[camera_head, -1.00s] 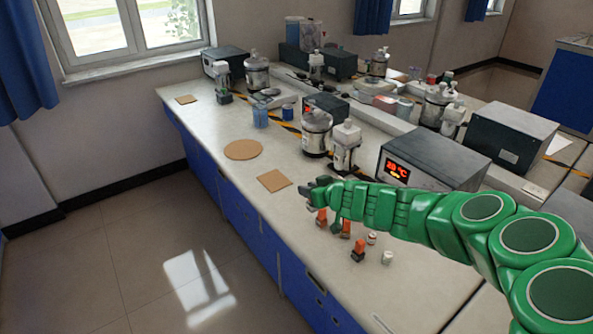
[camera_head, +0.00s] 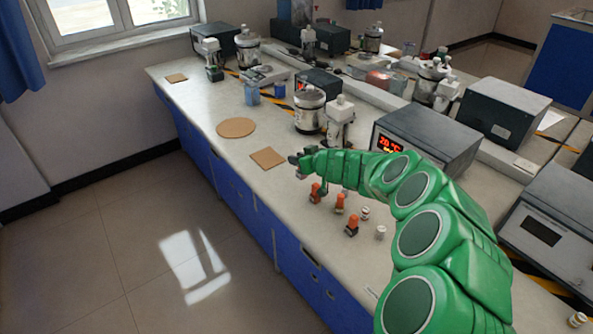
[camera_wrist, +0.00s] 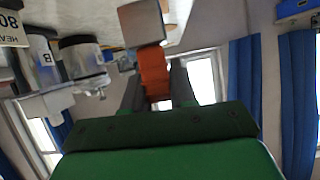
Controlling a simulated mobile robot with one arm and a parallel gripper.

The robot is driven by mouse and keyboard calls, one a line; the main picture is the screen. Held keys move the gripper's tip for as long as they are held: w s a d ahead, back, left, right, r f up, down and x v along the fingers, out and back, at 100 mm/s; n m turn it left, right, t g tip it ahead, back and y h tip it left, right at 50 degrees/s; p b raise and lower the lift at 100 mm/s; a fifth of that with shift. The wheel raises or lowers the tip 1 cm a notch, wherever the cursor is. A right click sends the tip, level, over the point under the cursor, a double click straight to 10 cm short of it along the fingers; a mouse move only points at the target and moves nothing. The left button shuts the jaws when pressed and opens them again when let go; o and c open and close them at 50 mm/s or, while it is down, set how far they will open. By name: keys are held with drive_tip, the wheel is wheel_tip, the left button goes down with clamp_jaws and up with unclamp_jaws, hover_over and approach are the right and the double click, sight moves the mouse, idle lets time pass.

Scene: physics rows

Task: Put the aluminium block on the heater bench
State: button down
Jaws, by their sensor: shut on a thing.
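In the wrist view my gripper (camera_wrist: 158,88) is shut on the orange grip of a square, pale grey metal block (camera_wrist: 141,22), which I take to be the aluminium block. In the head view my gripper (camera_head: 300,162) is above the bench top, just right of a square cork mat (camera_head: 268,158); the block is not clear there. In the wrist view a cut-off label (camera_wrist: 12,28) reads "HEA" and "80", near a vessel marked "B" (camera_wrist: 45,55). I cannot tell which spot in the head view is the heater bench.
Several orange-topped pieces (camera_head: 352,226) and small white-topped pieces (camera_head: 380,232) stand near the bench's front edge. A metal vessel (camera_head: 310,112) and a dark box with a red display (camera_head: 425,138) stand behind. A round cork mat (camera_head: 236,128) lies further left on clear bench top.

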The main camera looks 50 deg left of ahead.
drive_tip(key=shift+w+a+f, duration=0.35)
drive_tip(key=shift+a+f, duration=0.3)
drive_tip(key=shift+f, duration=0.25)
drive_tip(key=shift+w+a+f, duration=0.4)
drive_tip(key=shift+a+f, duration=0.2)
drive_tip(key=shift+f, duration=0.25)
drive_tip(key=shift+w+a+f, duration=0.35)
drive_tip(key=shift+a+f, duration=0.3)
drive_tip(key=shift+f, duration=0.25)
drive_tip(key=shift+a+f, duration=0.15)
drive_tip(key=shift+f, duration=1.45)
drive_tip(key=shift+f, duration=0.2)
drive_tip(key=c, duration=0.9)
unclamp_jaws()
drive_tip(key=shift+r, duration=0.1)
